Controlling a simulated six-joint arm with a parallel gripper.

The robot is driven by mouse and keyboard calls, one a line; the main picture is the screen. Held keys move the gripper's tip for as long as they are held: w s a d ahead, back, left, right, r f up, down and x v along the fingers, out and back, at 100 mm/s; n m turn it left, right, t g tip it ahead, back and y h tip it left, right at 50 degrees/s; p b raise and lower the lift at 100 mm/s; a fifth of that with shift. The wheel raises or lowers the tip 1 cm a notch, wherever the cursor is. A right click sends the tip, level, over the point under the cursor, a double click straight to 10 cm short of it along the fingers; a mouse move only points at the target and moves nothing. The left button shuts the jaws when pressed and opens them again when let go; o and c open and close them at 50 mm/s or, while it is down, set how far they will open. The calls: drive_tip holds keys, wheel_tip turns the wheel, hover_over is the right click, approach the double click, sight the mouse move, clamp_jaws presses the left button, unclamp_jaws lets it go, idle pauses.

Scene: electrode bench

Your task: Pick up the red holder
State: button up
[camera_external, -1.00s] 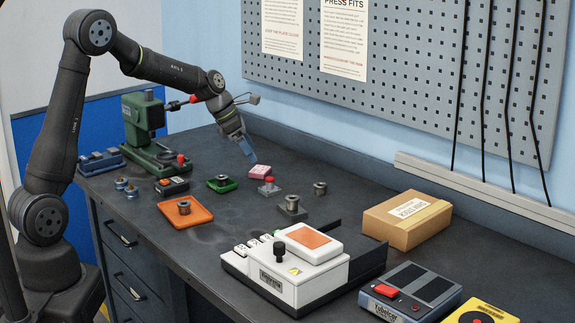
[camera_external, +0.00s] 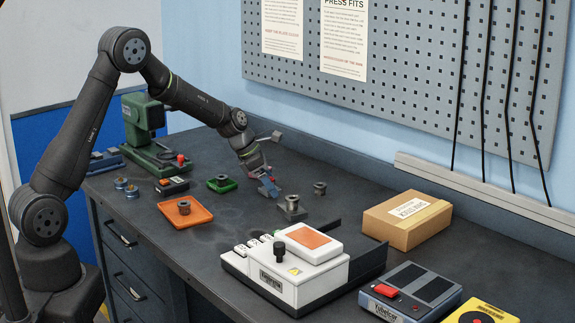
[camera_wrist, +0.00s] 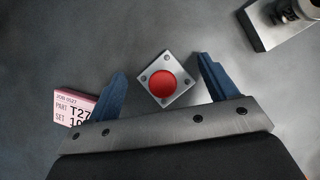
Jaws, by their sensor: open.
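The red holder (camera_wrist: 163,84), a square grey metal plate with corner holes and a round red top, shows in the wrist view between my two blue fingers. My gripper (camera_wrist: 162,66) is open, with one finger on each side of the holder and gaps to both. In the external view my gripper (camera_external: 269,188) is low over the bench at the holder's place and hides most of it. The height left between fingers and holder is hard to judge.
A pink labelled block (camera_wrist: 74,110) lies just outside the left finger in the wrist view. A grey metal block with a dark ring (camera_external: 291,207) stands close on the right. An orange tray (camera_external: 185,213), a green tray (camera_external: 220,184) and a white machine (camera_external: 290,270) are around.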

drive_tip(key=shift+c, duration=0.5)
drive_tip(key=c, duration=1.3)
drive_tip(key=shift+o, duration=0.2)
